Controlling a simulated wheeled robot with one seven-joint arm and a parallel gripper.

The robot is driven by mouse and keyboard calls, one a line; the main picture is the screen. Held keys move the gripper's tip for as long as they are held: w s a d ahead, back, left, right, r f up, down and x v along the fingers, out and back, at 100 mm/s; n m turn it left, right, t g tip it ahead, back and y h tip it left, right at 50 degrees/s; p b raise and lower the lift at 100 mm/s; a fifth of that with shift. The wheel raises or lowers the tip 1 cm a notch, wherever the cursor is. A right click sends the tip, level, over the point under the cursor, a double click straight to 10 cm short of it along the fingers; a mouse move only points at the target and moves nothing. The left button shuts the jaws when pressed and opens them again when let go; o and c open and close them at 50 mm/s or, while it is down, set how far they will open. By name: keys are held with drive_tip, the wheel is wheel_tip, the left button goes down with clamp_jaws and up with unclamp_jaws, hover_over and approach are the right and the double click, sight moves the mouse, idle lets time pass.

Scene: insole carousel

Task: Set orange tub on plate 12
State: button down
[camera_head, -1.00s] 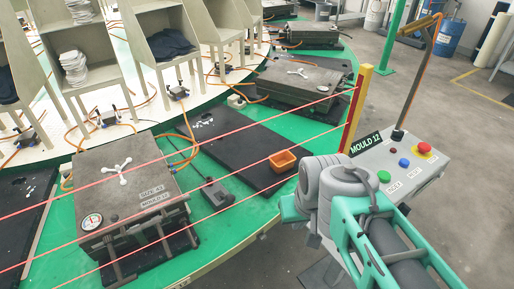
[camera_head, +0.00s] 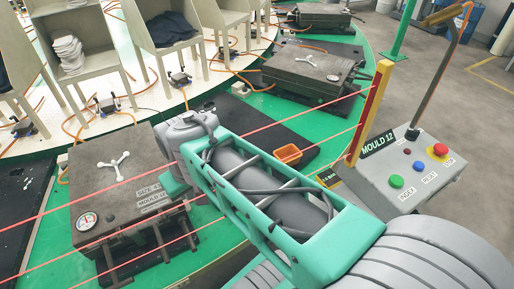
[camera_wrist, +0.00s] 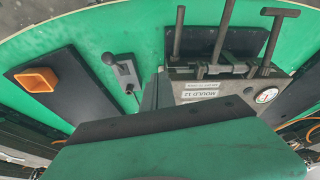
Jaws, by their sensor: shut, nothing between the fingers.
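The orange tub (camera_head: 288,154) is a small open box on a flat black plate (camera_head: 235,112), right of the mould labelled MOULD 12 (camera_head: 122,177). My arm covers part of that plate, and I read no number on it. In the wrist view the tub (camera_wrist: 37,80) sits on the black plate (camera_wrist: 62,100) at the left. My gripper (camera_wrist: 158,128) fills the lower middle there, shut and empty, close to the mould's labelled face and apart from the tub. In the head view my arm hides its fingertips.
Red beams (camera_head: 243,140) run across the front to a yellow-red post (camera_head: 370,113). A control box (camera_head: 405,178) with buttons stands at the right. Another mould (camera_head: 312,72) is behind the tub. A small lever box (camera_wrist: 122,70) stands between plate and mould.

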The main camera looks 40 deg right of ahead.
drive_tip(key=w+d+r+g+p, duration=0.15)
drive_tip(key=w+d, duration=0.45)
drive_tip(key=d, duration=0.7)
drive_tip(key=g+p, duration=0.2)
hover_over(284, 160)
wheel_tip(284, 160, down, 8)
drive_tip(key=shift+m+t, duration=0.25)
drive_tip(key=shift+m, duration=0.15)
wheel_tip(284, 160, down, 9)
drive_tip(key=shift+f+p, duration=0.2)
drive_tip(key=shift+p, duration=0.65)
drive_tip(key=shift+w, duration=0.1)
